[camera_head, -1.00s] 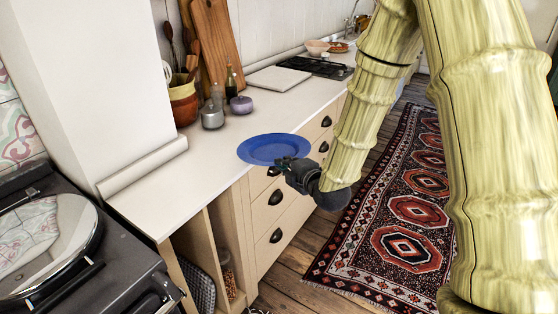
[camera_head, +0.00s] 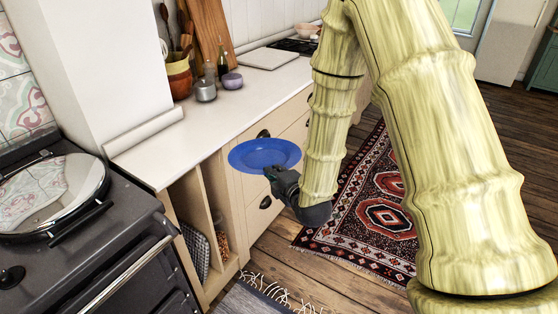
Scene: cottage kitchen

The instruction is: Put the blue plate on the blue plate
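One blue plate (camera_head: 258,153) is in view, held roughly level in front of the drawer fronts, off the front edge of the counter (camera_head: 165,151). My gripper (camera_head: 275,174) is at the plate's near right rim and appears shut on it; the fingertips are small and partly hidden. No second blue plate shows in this view.
A dark stove (camera_head: 95,245) with a round shiny lid stands at the left. Jars (camera_head: 205,91), a utensil pot (camera_head: 179,80) and a wooden board (camera_head: 213,35) stand at the counter's back. The counter's near part is clear. A patterned rug (camera_head: 350,215) lies on the floor.

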